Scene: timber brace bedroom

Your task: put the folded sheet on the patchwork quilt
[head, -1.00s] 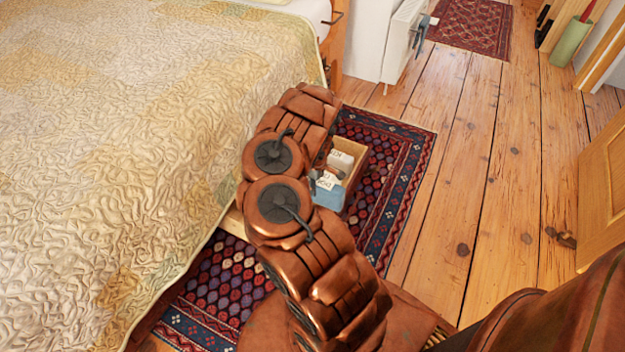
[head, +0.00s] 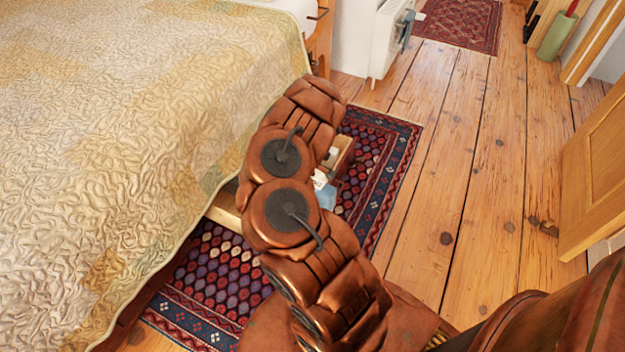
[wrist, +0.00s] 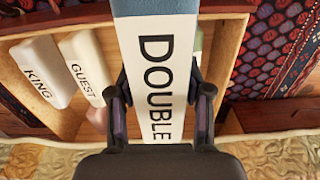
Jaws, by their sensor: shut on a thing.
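A folded sheet (wrist: 155,75), white and blue with a band marked DOUBLE, stands between the fingers of my gripper (wrist: 161,92) in the wrist view. My gripper is shut on it. The sheet overlaps the drawer's rim in that view; its exact height over the drawer is unclear. In the head view a blue piece of the sheet (head: 327,197) shows beside my arm, which hides the gripper. The pale patchwork quilt (head: 130,130) covers the bed at left; its edge also shows along the bottom of the wrist view (wrist: 35,160).
An open wooden drawer (wrist: 225,60) under the bed holds other folded bundles marked KING (wrist: 45,70) and GUEST (wrist: 82,65). A patterned rug (head: 385,165) lies beneath. A wooden door (head: 595,170) stands at right. Bare floorboards (head: 460,180) are free between. The quilt's top looks clear.

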